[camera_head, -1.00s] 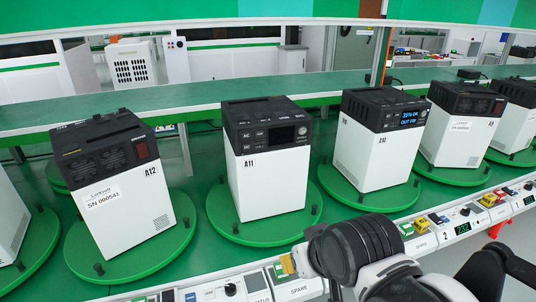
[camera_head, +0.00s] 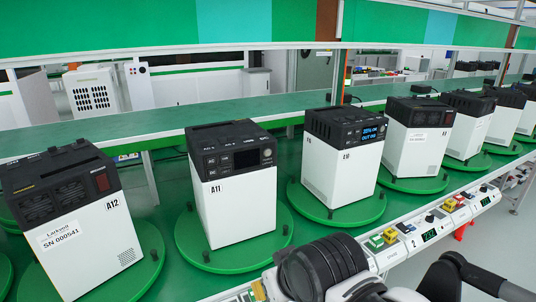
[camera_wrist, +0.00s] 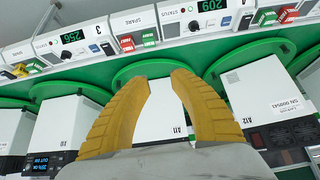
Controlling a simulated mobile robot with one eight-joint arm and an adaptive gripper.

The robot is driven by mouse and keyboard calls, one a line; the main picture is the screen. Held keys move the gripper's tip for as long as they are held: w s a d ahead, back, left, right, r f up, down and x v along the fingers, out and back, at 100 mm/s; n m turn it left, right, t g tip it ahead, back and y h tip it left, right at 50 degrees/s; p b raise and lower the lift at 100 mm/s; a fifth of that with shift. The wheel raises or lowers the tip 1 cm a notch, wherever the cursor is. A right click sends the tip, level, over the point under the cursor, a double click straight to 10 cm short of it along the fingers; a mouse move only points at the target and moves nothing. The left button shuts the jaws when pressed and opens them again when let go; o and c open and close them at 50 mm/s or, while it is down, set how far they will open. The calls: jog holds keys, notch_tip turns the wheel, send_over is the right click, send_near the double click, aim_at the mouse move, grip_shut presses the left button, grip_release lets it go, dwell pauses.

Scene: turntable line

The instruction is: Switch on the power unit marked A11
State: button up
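The power unit A11 (camera_head: 233,205) is a white box with a black top, upright on a round green turntable (camera_head: 200,262). Its front panel (camera_head: 238,158) has several buttons and a small dark screen. My gripper (camera_wrist: 163,82) has two yellow fingers, spread apart with nothing between them. In the wrist view the white body of A11 (camera_wrist: 160,112) shows beyond and between the fingers, which hide part of it. In that view its black panel is hidden behind my gripper.
Unit A12 (camera_head: 90,245) stands left of A11, and A10 (camera_head: 340,175) right, with a lit blue screen. More units continue to the right. A control rail (camera_head: 425,235) with displays, knobs and coloured blocks runs along the front. A green shelf (camera_head: 100,142) runs behind.

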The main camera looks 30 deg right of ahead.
grip_shut()
dwell(1.1)
